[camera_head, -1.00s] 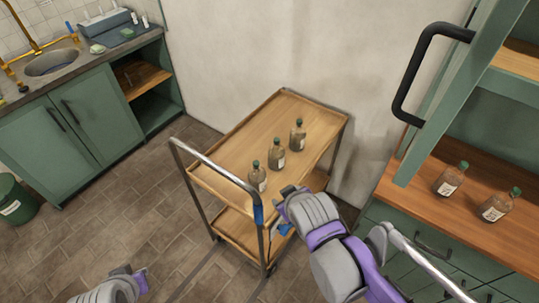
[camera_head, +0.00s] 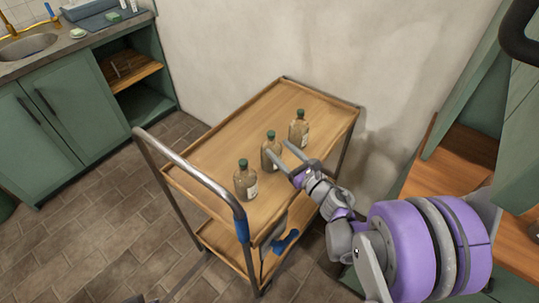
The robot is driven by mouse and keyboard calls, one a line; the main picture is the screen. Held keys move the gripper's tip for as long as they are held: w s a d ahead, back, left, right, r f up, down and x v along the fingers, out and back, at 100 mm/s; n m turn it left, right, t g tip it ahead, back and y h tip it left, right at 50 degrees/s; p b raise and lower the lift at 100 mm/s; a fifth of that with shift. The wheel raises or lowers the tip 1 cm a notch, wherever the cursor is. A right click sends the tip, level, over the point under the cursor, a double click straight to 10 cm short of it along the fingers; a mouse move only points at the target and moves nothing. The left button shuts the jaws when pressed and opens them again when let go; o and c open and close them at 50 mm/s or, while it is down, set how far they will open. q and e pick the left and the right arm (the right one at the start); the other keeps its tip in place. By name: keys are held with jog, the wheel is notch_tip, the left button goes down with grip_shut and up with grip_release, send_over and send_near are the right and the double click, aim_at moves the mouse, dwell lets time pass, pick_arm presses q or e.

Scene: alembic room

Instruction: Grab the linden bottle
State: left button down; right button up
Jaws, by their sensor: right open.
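Three brown bottles with green caps stand upright in a slanting row on the top shelf of a wooden cart: a near bottle (camera_head: 246,184), a middle bottle (camera_head: 270,153) and a far bottle (camera_head: 299,129). Their pale labels are too small to read, so I cannot tell which is linden. My right gripper (camera_head: 277,150) reaches in from the right over the cart. It is open, with its two fingers pointing at the middle bottle. The fingertips are close to that bottle; I cannot tell whether they touch it. My left gripper does not show.
The cart (camera_head: 215,150) has a raised rim and a metal push handle (camera_head: 190,168) at its left. A white wall stands behind it. Green sink cabinets (camera_head: 60,125) are at the left, and a wooden counter (camera_head: 455,165) is at the right. Tiled floor is open at lower left.

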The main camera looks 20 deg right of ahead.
jog(key=x, duration=0.8)
jog(key=shift+w+d+r, duration=0.1)
grip_shut()
dwell(1.2)
